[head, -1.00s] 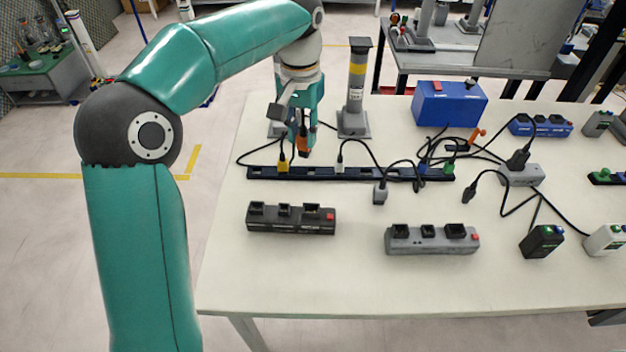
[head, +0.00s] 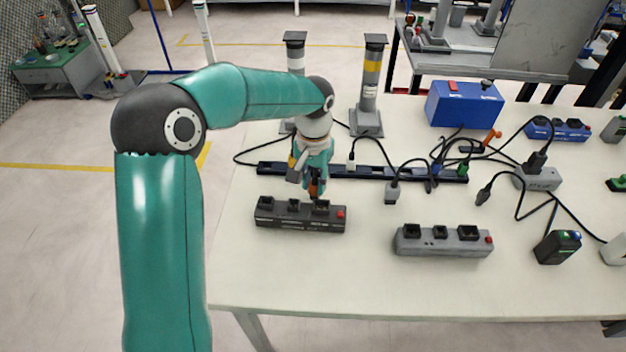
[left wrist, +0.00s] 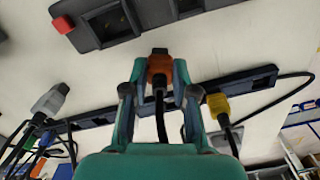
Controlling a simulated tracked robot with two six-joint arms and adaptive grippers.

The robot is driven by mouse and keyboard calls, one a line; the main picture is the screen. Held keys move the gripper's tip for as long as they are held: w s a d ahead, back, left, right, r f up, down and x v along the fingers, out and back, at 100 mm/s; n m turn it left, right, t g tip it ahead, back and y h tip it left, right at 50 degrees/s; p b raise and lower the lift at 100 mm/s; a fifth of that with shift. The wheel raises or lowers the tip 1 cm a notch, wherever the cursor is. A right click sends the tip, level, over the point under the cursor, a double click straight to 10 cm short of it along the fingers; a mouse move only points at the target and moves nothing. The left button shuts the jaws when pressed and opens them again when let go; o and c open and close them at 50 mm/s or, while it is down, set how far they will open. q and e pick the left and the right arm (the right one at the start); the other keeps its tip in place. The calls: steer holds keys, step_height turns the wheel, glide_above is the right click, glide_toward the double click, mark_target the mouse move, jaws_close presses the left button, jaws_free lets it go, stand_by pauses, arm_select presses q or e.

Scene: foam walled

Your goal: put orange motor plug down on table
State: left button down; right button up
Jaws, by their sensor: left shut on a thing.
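The orange motor plug (head: 313,188) is held between the fingertips of my left gripper (head: 314,181). In the left wrist view the orange plug (left wrist: 160,66) sits squeezed between both fingers, its dark tip pointing away and its black cable running back towards the palm. The left gripper is over the white table (head: 300,270), just behind the black power strip (head: 300,214), in front of the long dark strip. I cannot tell whether the plug touches the table. My right gripper is not in view.
The long dark strip (head: 385,173) carries a yellow plug (left wrist: 219,108). A grey power strip (head: 443,242), a grey plug (head: 392,194), a post (head: 370,80) and a blue box (head: 464,104) stand to the right. The table front is clear.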

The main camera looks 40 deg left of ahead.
mark_target(314, 180)
arm_select(q)
steer(key=c, duration=0.9)
jaws_free()
steer(key=shift+r, duration=0.15)
step_height(314, 180, up, 12)
steer(key=shift+f+p, duration=0.1)
steer(key=shift+p, duration=0.45)
